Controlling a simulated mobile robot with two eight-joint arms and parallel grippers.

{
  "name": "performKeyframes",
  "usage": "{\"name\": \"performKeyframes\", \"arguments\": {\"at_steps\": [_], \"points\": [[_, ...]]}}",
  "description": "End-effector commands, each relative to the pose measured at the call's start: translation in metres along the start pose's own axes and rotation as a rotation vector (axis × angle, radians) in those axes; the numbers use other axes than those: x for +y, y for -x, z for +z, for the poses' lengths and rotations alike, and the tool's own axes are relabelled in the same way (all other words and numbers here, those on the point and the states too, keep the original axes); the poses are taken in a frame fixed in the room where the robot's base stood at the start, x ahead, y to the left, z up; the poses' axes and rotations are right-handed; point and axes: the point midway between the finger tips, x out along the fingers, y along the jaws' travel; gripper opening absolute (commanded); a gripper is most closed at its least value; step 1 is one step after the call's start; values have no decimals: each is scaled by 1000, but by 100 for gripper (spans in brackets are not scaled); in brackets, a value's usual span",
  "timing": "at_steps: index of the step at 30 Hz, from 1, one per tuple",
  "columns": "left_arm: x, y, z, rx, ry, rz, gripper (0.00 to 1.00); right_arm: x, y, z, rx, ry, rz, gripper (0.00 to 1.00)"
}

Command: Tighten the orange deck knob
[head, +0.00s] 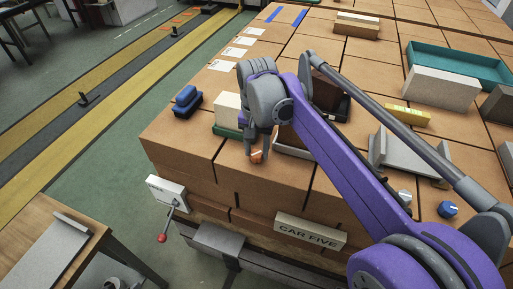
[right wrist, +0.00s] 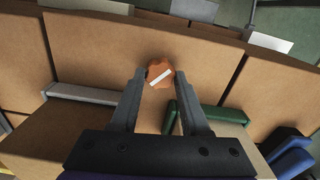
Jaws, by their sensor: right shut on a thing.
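The orange deck knob (head: 257,157) sits near the front edge of the brown brick deck. In the right wrist view the knob (right wrist: 157,67) has a scalloped rim and a slanted white bar on its face. My right gripper (head: 258,150) points down at the knob from above, and its fingers hide part of it in the head view. In the right wrist view the fingertips (right wrist: 160,75) are on either side of the knob, shut on it. My left gripper is not in either view.
Beside the gripper stand a cream block (head: 227,108) and a blue block (head: 187,100). A grey lever with a red ball (head: 163,238) and a "CAR FIVE" plate (head: 309,230) are on the front side. A blue knob (head: 447,209) and a teal tray (head: 490,68) lie right.

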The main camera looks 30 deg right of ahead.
Motion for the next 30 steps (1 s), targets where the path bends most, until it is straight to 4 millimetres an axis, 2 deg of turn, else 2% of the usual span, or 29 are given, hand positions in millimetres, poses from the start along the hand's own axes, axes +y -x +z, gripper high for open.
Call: {"name": "performKeyframes", "arguments": {"at_steps": [18, 30], "points": [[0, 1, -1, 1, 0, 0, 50, 1, 0, 0, 0, -563, 0, 0], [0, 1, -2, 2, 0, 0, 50, 2, 0, 1, 0, -779, 0, 0]]}}
